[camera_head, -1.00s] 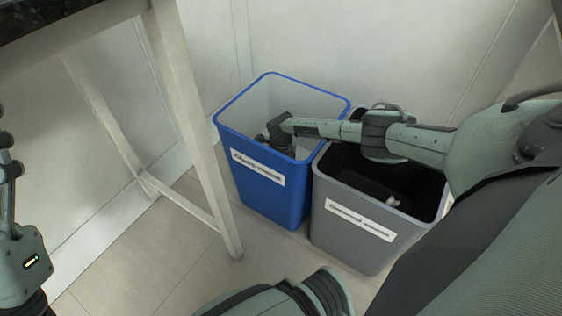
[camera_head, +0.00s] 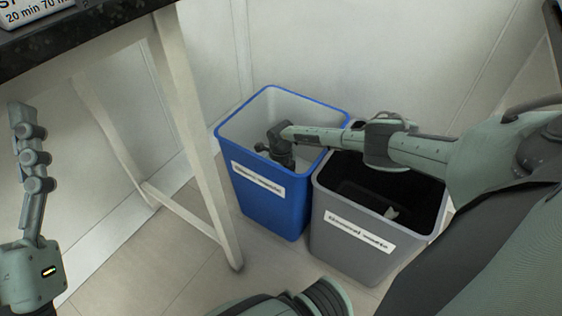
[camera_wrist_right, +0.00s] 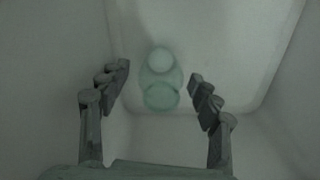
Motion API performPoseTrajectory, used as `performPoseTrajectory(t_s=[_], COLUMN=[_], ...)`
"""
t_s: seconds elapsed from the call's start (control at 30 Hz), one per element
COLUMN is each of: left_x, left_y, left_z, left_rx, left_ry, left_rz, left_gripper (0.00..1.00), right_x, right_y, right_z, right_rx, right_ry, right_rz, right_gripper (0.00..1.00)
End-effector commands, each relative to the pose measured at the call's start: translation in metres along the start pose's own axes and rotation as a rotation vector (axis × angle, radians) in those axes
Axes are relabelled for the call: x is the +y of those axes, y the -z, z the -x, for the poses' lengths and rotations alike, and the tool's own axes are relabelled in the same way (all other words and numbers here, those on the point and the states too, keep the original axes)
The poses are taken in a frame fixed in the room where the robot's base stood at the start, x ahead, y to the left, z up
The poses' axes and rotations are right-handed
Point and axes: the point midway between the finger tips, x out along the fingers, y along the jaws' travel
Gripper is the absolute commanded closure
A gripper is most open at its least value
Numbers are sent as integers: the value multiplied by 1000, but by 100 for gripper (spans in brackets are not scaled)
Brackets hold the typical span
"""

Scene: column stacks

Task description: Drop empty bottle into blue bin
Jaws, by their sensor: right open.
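The blue bin (camera_head: 268,203) stands on the floor with a white label on its front. My right arm reaches over it from the right, and my right gripper (camera_head: 284,157) points down inside its mouth. In the right wrist view my right gripper (camera_wrist_right: 160,73) is open, its fingers wide apart. A pale green, see-through bottle (camera_wrist_right: 161,82) shows end-on between and beyond the fingers, apart from both, against the bin's pale inside. I cannot tell whether it rests on the bottom. The bottle is hidden in the head view. My left gripper (camera_head: 32,150) points up at the left edge.
A grey bin (camera_head: 345,238) with a white label stands right against the blue bin and holds a small pale item. A table (camera_head: 100,28) with a dark top and pale legs stands at the left. A wall is close behind the bins.

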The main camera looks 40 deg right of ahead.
Motion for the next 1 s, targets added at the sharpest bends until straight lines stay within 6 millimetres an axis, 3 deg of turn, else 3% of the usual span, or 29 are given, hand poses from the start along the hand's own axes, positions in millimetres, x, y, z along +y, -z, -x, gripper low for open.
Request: performPoseTrajectory(t_s=[0.03, 0.17, 0.33, 0.5, 0.7, 1.0], left_x=[2, 6, -5, -20, -30, -33], left_y=[-5, -32, -73, -101, -118, -122], left_z=[-3, 2, 19, 38, 53, 57], left_rx=[-69, -260, -474, -634, -741, -766], left_ry=[-1, -5, 8, 29, 45, 49], left_rz=[5, 15, -19, -51, -71, -76], left_gripper=[36, 36, 36, 36, 36, 36], right_x=[-2, -2, -2, -2, -1, -1], right_y=[-1, 0, 0, 0, -1, 0], right_z=[18, 48, 73, 94, 108, 111], right_rx=[-3, -2, -1, -2, -2, 0], right_ry=[2, 3, 2, 2, 1, 1], right_rz=[2, 2, 1, 1, 0, 0], right_gripper=[36, 36, 36, 36, 36, 36])
